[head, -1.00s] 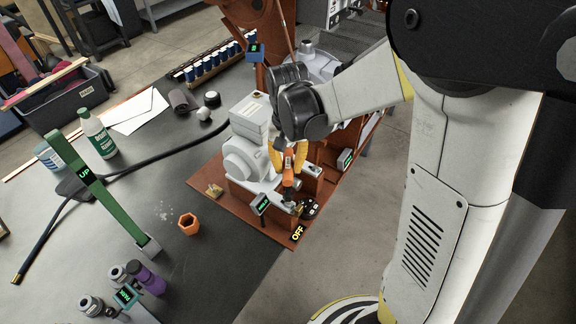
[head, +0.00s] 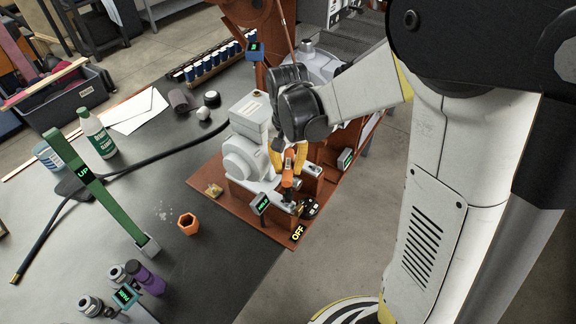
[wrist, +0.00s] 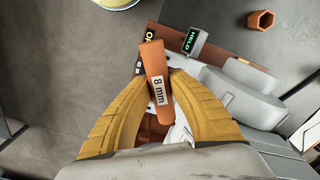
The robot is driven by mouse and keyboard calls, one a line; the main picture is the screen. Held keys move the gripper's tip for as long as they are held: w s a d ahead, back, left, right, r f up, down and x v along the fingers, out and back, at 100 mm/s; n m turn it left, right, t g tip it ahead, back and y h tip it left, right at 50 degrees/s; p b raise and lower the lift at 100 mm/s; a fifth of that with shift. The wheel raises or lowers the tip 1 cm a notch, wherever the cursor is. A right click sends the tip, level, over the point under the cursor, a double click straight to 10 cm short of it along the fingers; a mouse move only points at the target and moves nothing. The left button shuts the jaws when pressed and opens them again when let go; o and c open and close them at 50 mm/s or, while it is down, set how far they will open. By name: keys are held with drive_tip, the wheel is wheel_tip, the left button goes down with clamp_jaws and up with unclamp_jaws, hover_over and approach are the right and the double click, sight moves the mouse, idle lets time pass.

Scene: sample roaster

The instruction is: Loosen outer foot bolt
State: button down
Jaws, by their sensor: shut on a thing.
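My gripper (head: 287,165) has its yellow fingers closed around an orange tool (head: 288,181). In the wrist view the tool (wrist: 152,60) carries an "8 mm" label and sits between the fingertips (wrist: 158,84). In the head view it stands roughly upright over the near foot area of the grey motor (head: 240,158). The outer foot bolt cannot be made out; the tool's lower end and nearby parts cover that spot. I cannot tell whether the tool is seated on a bolt. A small sign reading "HELD" (head: 262,205) stands beside the foot.
The motor sits on a rust-brown plate (head: 222,203) at the bench's right edge, with an "OFF" sign (head: 298,233) at its corner. Bare floor lies right.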

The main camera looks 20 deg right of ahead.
drive_tip(key=shift+f+b, duration=1.05)
drive_tip(key=shift+f, duration=0.25)
drive_tip(key=n, duration=0.7)
drive_tip(key=shift+n, duration=0.4)
drive_tip(key=n, duration=0.4)
idle(0.4)
